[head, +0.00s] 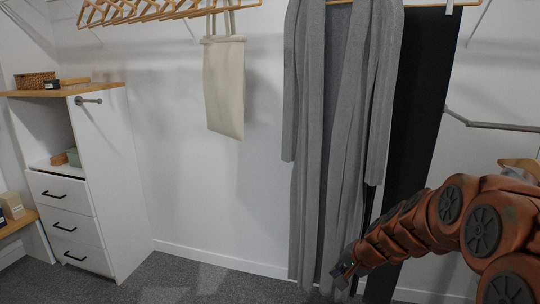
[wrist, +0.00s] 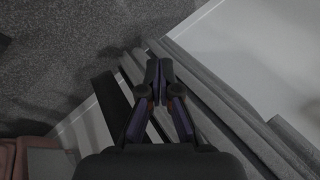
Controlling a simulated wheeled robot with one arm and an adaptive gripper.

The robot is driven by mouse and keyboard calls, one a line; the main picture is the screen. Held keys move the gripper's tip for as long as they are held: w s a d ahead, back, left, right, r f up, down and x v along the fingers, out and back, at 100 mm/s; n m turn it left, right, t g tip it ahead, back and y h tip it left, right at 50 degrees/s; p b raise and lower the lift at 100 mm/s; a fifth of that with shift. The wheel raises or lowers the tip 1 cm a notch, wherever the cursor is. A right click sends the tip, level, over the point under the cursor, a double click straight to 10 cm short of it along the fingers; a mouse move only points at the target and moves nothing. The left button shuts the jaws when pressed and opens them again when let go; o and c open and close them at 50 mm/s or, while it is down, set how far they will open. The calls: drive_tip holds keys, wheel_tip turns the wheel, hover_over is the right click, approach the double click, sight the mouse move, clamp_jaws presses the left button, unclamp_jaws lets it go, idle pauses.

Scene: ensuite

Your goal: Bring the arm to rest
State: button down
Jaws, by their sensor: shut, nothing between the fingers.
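My arm reaches in from the right edge of the head view, bent and slanting down to the left. My gripper (head: 343,272) is at its end, low in front of the hanging grey robe (head: 330,150). In the wrist view my gripper (wrist: 159,82) has its fingers together with nothing between them. The grey robe (wrist: 225,105) passes behind and right of the fingers in that view. I cannot tell whether the gripper touches the cloth.
Black trousers (head: 418,100) hang right of the robe. A beige tote bag (head: 223,85) hangs near wooden hangers (head: 150,12). A white drawer cabinet (head: 115,180) stands at left. Grey carpet (head: 190,285) is clear between cabinet and robe. A metal rail (head: 495,126) is at right.

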drive_tip(key=s+a+r+n+g+p, duration=0.25)
drive_tip(key=s+r, duration=0.25)
drive_tip(key=s, duration=0.3)
drive_tip(key=s+a+r+n+g+p, duration=0.1)
drive_tip(key=s+a+r+n+p, duration=0.2)
drive_tip(key=s, duration=0.5)
drive_tip(key=s+d+r+n+g+h+p, duration=0.1)
drive_tip(key=s+r+p, duration=0.3)
drive_tip(key=s, duration=0.7)
drive_tip(key=s+d+r+n+g+h+p, duration=0.1)
drive_tip(key=s+d+r+g+h+p, duration=0.1)
drive_tip(key=s, duration=0.9)
wheel_tip(320, 180, up, 3)
drive_tip(key=d+p, duration=0.1)
drive_tip(key=d, duration=0.1)
drive_tip(key=shift+s+d+r+g+h+p, duration=0.15)
drive_tip(key=shift+s+d+g+h+p, duration=0.15)
drive_tip(key=shift+g+p, duration=0.1)
